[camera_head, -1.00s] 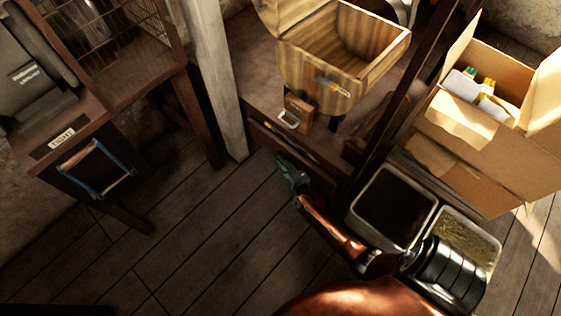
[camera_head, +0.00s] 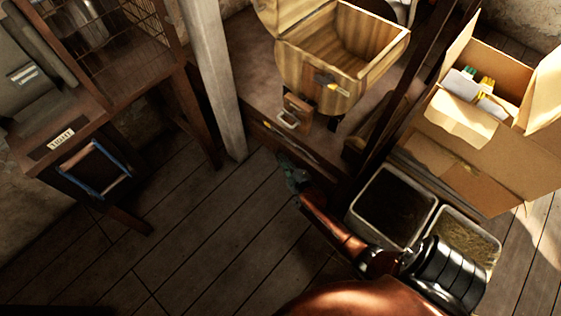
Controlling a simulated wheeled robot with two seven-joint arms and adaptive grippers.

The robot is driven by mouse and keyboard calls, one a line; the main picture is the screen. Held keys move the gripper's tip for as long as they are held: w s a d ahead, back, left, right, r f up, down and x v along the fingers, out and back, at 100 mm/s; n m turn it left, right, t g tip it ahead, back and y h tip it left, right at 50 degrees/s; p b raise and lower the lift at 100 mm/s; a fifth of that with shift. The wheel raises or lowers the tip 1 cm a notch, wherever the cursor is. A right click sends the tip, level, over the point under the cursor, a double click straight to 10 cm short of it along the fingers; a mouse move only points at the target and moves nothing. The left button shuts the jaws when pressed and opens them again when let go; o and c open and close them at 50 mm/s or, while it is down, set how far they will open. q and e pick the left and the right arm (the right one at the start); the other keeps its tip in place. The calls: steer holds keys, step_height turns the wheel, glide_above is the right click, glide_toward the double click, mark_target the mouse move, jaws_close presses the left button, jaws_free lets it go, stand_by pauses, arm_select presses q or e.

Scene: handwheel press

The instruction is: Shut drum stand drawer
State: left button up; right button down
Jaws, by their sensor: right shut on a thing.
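The drum stand (camera_head: 248,75) is a dark wooden stand with a wooden, barrel-shaped chest (camera_head: 318,75) on top, its lid raised. The stand's drawer (camera_head: 287,143) is in the front face below the top and looks slightly open, with a dark gap and a thin yellowish thing showing. My right gripper (camera_head: 290,168) reaches up from the lower right to the drawer front. It is shut at the drawer's front; its fingertips are dark and the exact grip is hard to see. My left gripper is out of view.
A small brown block with a pale handle (camera_head: 290,117) stands at the stand's front edge. Two bins (camera_head: 381,239) and an open cardboard box (camera_head: 487,150) lie to the right. A pale post (camera_head: 208,75) and a dark cabinet (camera_head: 100,115) stand left. The plank floor (camera_head: 190,240) is clear.

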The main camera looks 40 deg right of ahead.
steer(key=shift+d+f, duration=0.1)
steer(key=shift+d, duration=0.7)
steer(key=shift+w+d, duration=0.1)
steer(key=shift+d, duration=0.15)
steer(key=c, duration=2.3)
jaws_free()
steer(key=shift+d, duration=0.1)
steer(key=shift+s, duration=0.2)
steer(key=v, duration=1.1)
steer(key=shift+s+a, duration=0.25)
steer(key=shift+s, duration=0.05)
